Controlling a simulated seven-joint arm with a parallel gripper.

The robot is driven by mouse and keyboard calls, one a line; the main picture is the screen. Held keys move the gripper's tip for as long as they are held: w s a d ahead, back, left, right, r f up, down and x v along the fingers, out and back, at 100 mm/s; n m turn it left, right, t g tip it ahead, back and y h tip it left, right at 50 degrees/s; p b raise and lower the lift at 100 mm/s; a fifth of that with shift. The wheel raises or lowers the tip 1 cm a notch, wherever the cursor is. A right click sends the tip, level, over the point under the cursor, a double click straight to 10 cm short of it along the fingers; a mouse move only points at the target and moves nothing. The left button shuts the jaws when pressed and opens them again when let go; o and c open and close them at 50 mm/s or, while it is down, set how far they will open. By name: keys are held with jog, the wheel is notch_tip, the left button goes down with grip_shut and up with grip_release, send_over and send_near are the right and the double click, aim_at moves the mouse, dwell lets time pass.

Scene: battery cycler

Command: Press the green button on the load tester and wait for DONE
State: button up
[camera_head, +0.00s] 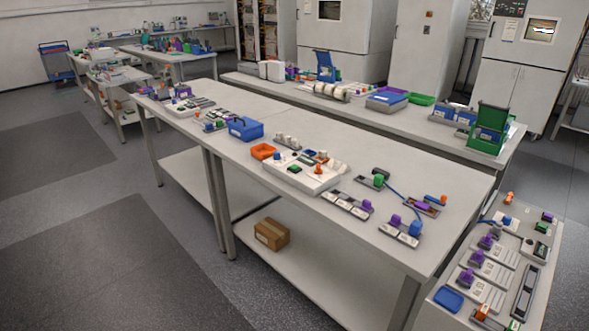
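No gripper or arm shows in this view. A low white panel (325,183) lies on the near long table, with small orange, blue and dark parts on it and a small green part (318,169) near its front. A black block with a green top (541,250) sits on the bench at the right edge. Both are too small to tell which is the load tester or which green part is its button. No DONE text can be read anywhere.
The near table (430,250) carries a blue box (245,129), an orange tray (263,151) and several small modules. A cable runs near a green cylinder (378,181). A cardboard box (271,234) lies on the lower shelf. Floor at left is clear.

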grip_shut()
dwell(0.4)
dwell(1.4)
